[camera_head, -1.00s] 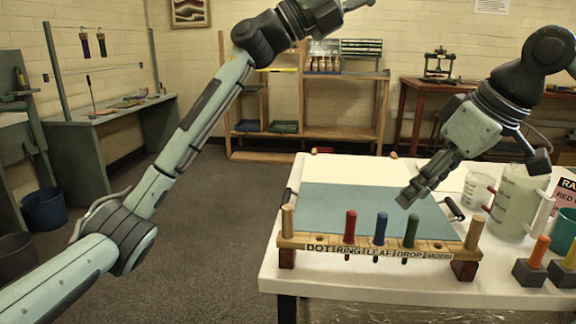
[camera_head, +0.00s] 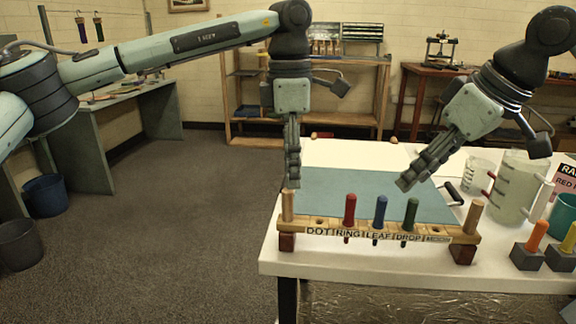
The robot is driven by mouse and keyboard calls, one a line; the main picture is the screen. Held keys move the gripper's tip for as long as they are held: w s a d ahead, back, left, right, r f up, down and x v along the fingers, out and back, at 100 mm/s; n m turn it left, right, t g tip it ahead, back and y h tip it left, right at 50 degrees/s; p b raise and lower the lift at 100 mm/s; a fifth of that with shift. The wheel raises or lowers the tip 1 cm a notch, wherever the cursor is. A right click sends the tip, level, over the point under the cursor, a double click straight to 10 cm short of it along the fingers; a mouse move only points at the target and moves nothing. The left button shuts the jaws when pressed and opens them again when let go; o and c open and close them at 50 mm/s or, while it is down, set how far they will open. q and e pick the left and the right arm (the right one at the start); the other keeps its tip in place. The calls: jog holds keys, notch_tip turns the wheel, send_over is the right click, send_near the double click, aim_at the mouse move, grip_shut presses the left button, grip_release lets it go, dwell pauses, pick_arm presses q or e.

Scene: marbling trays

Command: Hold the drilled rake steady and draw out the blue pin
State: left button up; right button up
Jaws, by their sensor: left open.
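The drilled rake (camera_head: 335,230) is a wooden bar with labelled holes, standing along the table's front edge with a peg at each end. The blue pin (camera_head: 380,212) stands upright in it at LEAF, between a red pin (camera_head: 350,210) at RING and a green pin (camera_head: 410,215) at DROP. My left gripper (camera_head: 292,185) points down just above the rake's left end peg (camera_head: 287,205); it is open, and I cannot tell if it touches the peg.
Orange (camera_head: 536,240) and yellow (camera_head: 569,240) pegs in dark blocks, a pitcher (camera_head: 515,190), a beaker (camera_head: 478,178) and a teal cup (camera_head: 565,215) stand at the right.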

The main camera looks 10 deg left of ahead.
aim_at(288, 219)
pick_arm(q)
jog(key=shift+s+a+f, duration=0.1)
jog(key=shift+a+f, duration=0.25)
jog(key=shift+f, duration=0.05)
notch_tip(288, 219, down, 8)
jog(key=shift+r, duration=0.2)
grip_shut()
dwell(0.4)
dwell(0.9)
